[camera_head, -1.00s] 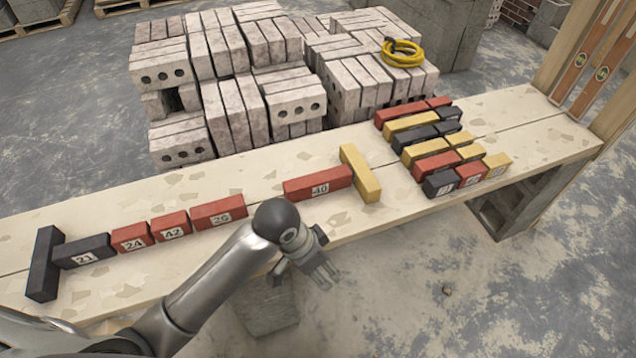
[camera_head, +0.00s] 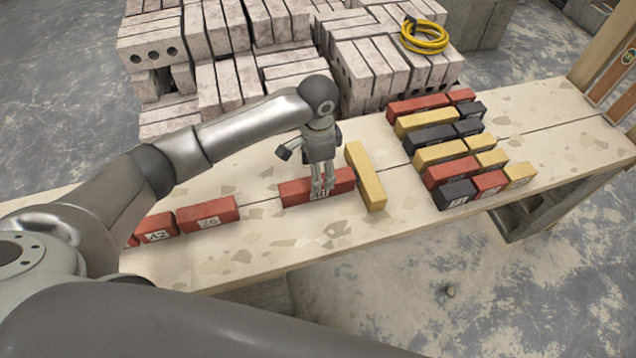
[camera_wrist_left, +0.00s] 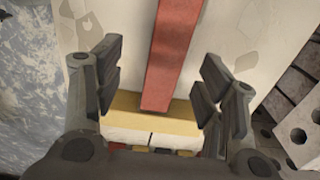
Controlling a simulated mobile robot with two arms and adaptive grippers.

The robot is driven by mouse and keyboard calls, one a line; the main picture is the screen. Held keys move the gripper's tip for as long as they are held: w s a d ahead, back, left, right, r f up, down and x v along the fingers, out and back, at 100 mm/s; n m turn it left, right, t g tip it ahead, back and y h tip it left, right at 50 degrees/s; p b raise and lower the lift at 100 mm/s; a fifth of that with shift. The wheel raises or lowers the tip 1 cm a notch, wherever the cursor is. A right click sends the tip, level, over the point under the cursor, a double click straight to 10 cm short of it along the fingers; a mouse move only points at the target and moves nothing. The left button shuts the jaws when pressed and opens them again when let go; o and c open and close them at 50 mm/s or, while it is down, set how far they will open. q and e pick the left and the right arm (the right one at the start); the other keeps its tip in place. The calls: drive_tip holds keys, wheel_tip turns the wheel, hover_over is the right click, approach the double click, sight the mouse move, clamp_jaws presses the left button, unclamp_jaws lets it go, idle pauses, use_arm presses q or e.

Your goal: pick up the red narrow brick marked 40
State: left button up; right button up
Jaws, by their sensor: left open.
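The red narrow brick marked 40 (camera_head: 292,192) lies on the plank table. Its number label is partly hidden behind my left gripper's fingers. My left gripper (camera_head: 324,188) points down over this brick, toward its right part. In the left wrist view the red brick (camera_wrist_left: 174,50) runs up the picture between the two open fingers (camera_wrist_left: 158,82), with a clear gap on each side. The gripper is open and holds nothing. Whether the fingertips reach down beside the brick is hard to tell. My right gripper is not seen.
A yellow brick (camera_head: 364,176) lies crosswise close to the red brick's right end; it also shows in the left wrist view (camera_wrist_left: 150,115). Red brick 26 (camera_head: 208,214) lies to the left. Several coloured bricks (camera_head: 440,153) lie in rows at right. Grey hollow bricks (camera_head: 365,70) are stacked behind.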

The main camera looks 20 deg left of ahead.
use_arm(q)
drive_tip(key=shift+f, duration=0.6)
drive_tip(key=shift+w+f, duration=0.15)
drive_tip(key=shift+f, duration=0.15)
drive_tip(key=f, duration=0.4)
drive_tip(key=shift+w+a+f, duration=0.2)
drive_tip(key=shift+w, duration=0.05)
drive_tip(key=shift+f, duration=0.3)
drive_tip(key=c, duration=0.5)
clamp_jaws()
drive_tip(key=shift+w, duration=0.15)
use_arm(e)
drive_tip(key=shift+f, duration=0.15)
